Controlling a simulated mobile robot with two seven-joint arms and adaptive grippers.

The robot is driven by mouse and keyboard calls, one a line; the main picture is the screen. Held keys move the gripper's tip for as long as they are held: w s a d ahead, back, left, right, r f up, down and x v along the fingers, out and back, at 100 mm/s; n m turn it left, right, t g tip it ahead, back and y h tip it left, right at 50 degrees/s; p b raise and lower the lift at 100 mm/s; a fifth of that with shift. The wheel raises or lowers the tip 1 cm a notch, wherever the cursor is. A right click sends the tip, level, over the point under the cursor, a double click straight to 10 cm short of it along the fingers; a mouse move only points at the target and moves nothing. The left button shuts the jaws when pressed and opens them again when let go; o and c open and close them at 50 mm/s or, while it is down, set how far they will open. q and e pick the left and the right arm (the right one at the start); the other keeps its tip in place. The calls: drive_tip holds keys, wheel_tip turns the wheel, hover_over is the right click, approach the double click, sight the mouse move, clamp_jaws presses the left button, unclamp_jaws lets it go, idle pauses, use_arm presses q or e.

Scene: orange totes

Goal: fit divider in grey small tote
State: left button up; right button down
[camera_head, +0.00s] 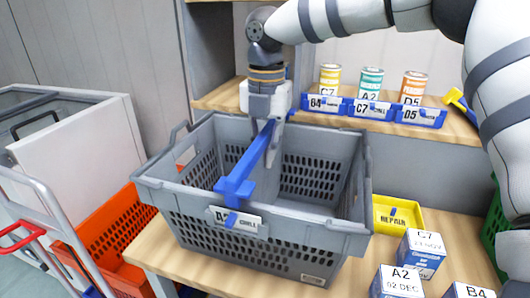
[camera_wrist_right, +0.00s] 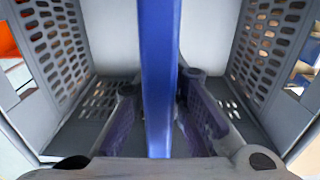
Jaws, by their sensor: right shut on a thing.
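The grey tote (camera_head: 340,228) stands on the wooden bench in the head view, with slotted side walls and a white label on its front. The blue divider (camera_head: 245,170) is a long bar with a cross-shaped near end. My right gripper (camera_head: 272,128) reaches down over the tote's back part and is shut on the divider. The divider slants from the gripper toward the front rim, its near end close above the label. In the right wrist view the divider (camera_wrist_right: 160,75) runs upright between the fingers (camera_wrist_right: 160,115), with the tote's walls on both sides. My left gripper is not in view.
Blue bins (camera_head: 370,109) with cans stand on the shelf behind. A yellow tray (camera_head: 398,216) and white-and-blue boxes (camera_head: 401,284) sit right of the tote. An orange tote (camera_head: 112,232) and a hand cart (camera_head: 40,220) are at the left.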

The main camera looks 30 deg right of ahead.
drive_tip(key=shift+f, duration=0.55)
drive_tip(key=c, duration=1.6)
unclamp_jaws()
wheel_tip(320, 180, up, 13)
drive_tip(key=shift+r, duration=0.1)
